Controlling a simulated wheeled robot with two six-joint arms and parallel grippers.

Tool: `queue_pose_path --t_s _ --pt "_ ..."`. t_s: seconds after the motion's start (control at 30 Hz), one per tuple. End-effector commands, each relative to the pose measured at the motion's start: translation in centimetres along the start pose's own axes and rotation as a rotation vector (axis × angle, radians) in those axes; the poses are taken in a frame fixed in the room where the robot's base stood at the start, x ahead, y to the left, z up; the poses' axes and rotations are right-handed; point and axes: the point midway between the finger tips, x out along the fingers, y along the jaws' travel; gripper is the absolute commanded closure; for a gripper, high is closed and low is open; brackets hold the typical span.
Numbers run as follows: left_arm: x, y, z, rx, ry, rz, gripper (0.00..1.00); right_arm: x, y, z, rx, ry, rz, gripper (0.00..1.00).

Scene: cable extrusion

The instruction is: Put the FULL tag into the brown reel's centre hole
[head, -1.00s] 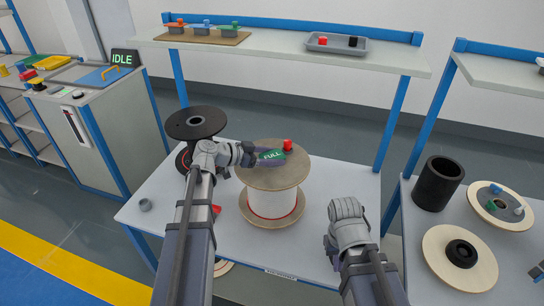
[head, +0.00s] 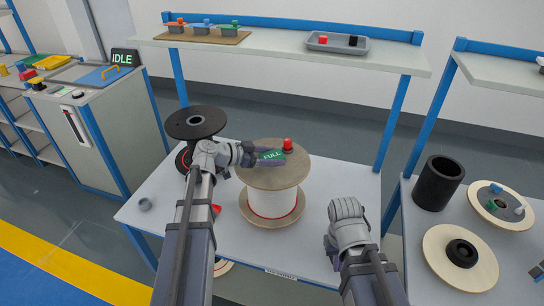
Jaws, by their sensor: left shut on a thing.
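The reel's centre hole is hidden behind the tag and gripper. A red piece (head: 287,144) stands on the far right of the reel's top, close to the tag. My right gripper (head: 346,208) is over the table right of the reel, and its fingers are not clearly visible.
A black reel (head: 195,123) stands left behind my left arm. The right-hand table holds a black cylinder (head: 438,184) and pale discs (head: 430,252). The table right of the brown reel is clear.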

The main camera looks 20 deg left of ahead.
Motion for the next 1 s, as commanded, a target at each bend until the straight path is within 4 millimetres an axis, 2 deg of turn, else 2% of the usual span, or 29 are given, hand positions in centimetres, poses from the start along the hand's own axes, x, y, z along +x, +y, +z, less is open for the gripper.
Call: queue_pose_path --t_s 0.7,1.0 --pt "-0.6 0.0 -1.5 0.000 -0.001 0.000 0.85 -1.6 0.1 0.1 0.000 0.000 0.000 1.00" --pt "-0.6 0.0 -1.5 0.000 -0.001 0.000 0.85 -1.6 0.1 0.1 0.000 0.000 0.000 1.00"
